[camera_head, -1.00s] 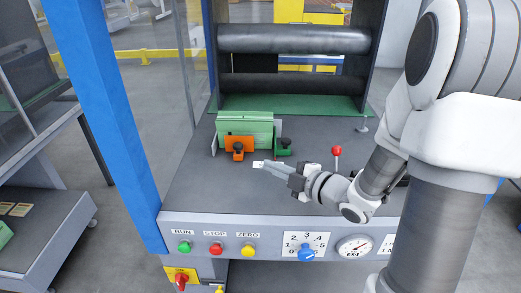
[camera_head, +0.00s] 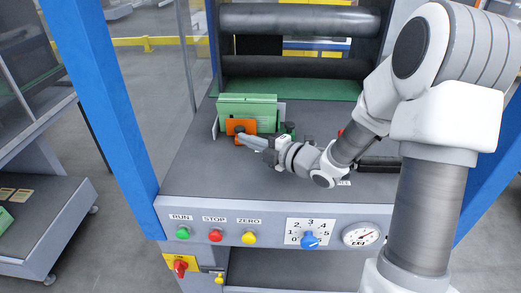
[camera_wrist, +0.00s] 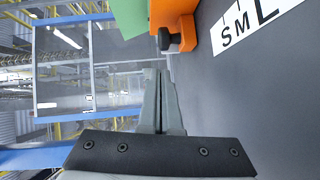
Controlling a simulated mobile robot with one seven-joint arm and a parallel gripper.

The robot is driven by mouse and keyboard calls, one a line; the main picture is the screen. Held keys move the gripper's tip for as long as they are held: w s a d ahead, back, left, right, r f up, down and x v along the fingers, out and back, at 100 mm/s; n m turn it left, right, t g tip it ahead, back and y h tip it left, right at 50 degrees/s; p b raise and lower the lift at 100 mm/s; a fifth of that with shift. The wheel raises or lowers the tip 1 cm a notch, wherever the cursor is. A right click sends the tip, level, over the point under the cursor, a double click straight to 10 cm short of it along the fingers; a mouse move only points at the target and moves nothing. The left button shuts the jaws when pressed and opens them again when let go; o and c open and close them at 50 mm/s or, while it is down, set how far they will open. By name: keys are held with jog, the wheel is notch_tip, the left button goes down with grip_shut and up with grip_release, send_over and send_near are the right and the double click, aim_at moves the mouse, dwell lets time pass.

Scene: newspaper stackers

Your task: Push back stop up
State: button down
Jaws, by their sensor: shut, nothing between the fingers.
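An orange stop (camera_head: 243,124) with a black knob stands at the front of a light green block (camera_head: 248,102) on the grey machine bed. In the wrist view the orange stop (camera_wrist: 184,15) and its black knob (camera_wrist: 182,42) show at the top. My gripper (camera_head: 243,137) is shut and empty, with its fingertips at or very near the knob's front; I cannot tell whether they touch. In the wrist view my gripper (camera_wrist: 160,75) points toward the knob.
A white label reading S M L (camera_wrist: 250,22) lies on the bed beside the orange stop. Black rollers (camera_head: 295,66) span the back. The front panel (camera_head: 275,216) has several buttons and dials. Upright blue posts (camera_head: 95,100) flank the bed.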

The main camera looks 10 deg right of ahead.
aim_at(240, 123)
jog(key=shift+w+f, duration=0.25)
jog(key=shift+w, duration=1.05)
jog(key=shift+d, duration=0.1)
jog(key=shift+w+d+b, duration=0.25)
jog(key=shift+w, duration=0.95)
jog(key=shift+w+d+b, duration=0.2)
jog(key=shift+w+d, duration=0.05)
jog(key=shift+w, duration=0.95)
jog(key=shift+s, duration=0.1)
